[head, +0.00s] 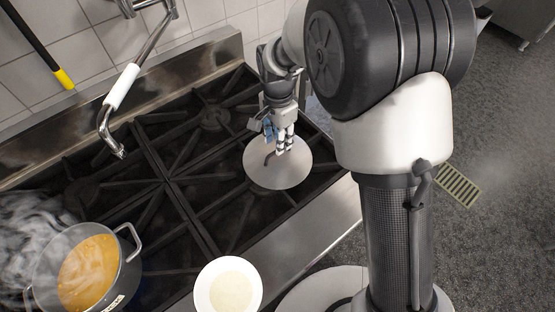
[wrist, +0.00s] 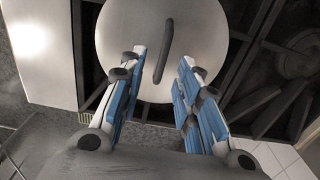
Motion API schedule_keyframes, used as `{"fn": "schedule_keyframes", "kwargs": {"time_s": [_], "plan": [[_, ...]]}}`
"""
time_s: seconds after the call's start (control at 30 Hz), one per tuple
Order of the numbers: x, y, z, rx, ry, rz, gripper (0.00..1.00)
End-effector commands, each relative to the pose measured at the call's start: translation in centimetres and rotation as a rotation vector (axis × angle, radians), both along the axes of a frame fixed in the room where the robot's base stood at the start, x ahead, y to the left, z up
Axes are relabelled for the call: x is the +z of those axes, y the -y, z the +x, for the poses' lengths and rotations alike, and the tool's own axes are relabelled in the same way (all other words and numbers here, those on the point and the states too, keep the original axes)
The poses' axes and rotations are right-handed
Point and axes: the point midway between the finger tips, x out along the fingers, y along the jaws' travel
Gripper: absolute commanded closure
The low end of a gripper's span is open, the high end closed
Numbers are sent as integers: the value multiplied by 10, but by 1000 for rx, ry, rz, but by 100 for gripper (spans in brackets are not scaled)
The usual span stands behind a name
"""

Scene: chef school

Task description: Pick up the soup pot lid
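The soup pot lid (head: 291,172) is a round, pale metal disc with a dark arched handle. It lies on the black stove grates at the right of the stovetop. In the wrist view the lid (wrist: 128,62) fills the upper middle, with its handle (wrist: 166,48) upright in the picture. My gripper (head: 282,146) is over the lid, close to the handle. In the wrist view its blue-padded fingers (wrist: 163,72) are spread apart, with the lower end of the handle showing between and just beyond the tips. I cannot tell whether they touch it.
A steaming pot of orange soup (head: 88,272) stands at the lower left of the stove. A white bowl (head: 228,287) with pale contents stands at the front edge. A metal faucet (head: 122,88) hangs over the back left. Bare grates lie left of the lid.

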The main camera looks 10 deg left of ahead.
Motion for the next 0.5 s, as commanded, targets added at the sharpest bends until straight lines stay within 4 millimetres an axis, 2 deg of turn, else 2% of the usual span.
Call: {"fn": "schedule_keyframes", "kwargs": {"time_s": [0.03, 0.33, 0.5], "plan": [[-7, 0, 0, 0, -1, -1, 69], [-25, -1, 1, 0, 0, 0, 69], [-52, -2, 2, 1, -2, -1, 69]]}}
